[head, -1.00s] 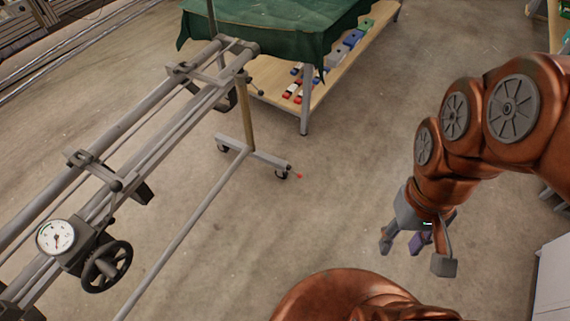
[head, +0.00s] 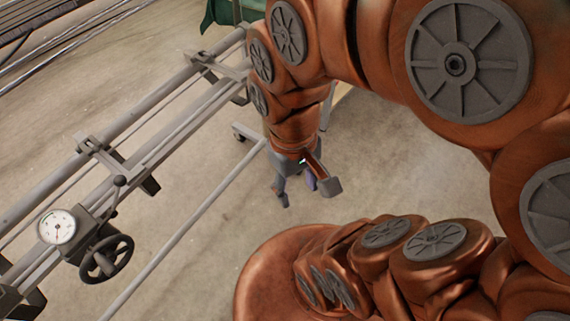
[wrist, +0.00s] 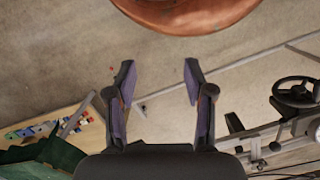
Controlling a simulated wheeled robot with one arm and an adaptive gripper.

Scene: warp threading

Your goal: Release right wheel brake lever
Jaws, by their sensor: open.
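My gripper (head: 306,192) hangs over the floor in the head view, beside the frame's foot (head: 247,132). In the wrist view my gripper (wrist: 158,72) is open, with nothing between its fingers. A tiny red spot (wrist: 112,69), which looks like the brake lever's tip, shows just outside the left finger's tip. The fingers cover part of the foot. In the head view my arm hides the foot's right end with its wheel and lever. The lever's position is too small to tell.
The grey rail frame (head: 120,160) with a dial (head: 57,227) and a handwheel (head: 106,259) stands at left. A long floor bar (head: 190,225) runs beside it.

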